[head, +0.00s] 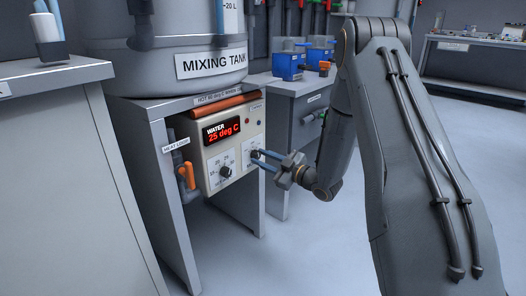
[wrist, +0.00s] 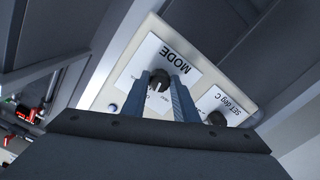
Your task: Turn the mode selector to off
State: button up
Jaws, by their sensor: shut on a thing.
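The mode selector is a small dark knob (wrist: 159,77) on a white plate marked MODE, seen upside down in the wrist view. In the head view the knob (head: 255,154) is at the right of the cream control panel (head: 251,123), partly covered by my fingers. My gripper (head: 264,160) reaches it from the right, and its blue-grey fingers (wrist: 160,86) lie on both sides of the knob, shut on it. The small position labels are partly hidden, and I cannot tell which one the knob points to.
The set-temperature knob (wrist: 217,118) is close beside my fingers. The panel's display (head: 222,131) reads WATER 25 deg C. An orange-handled valve (head: 187,176) is left of the panel, and the mixing tank (head: 185,45) stands above. Open floor lies below and right.

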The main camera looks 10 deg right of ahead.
jog(key=shift+m+p, duration=1.2)
jog(key=o, duration=1.1)
jog(key=shift+c, duration=0.2)
jog(key=shift+s, duration=0.1)
jog(key=p+v, duration=0.2)
jog(key=v, duration=0.5)
jog(key=shift+s+d, duration=0.25)
jog(key=shift+s, duration=0.05)
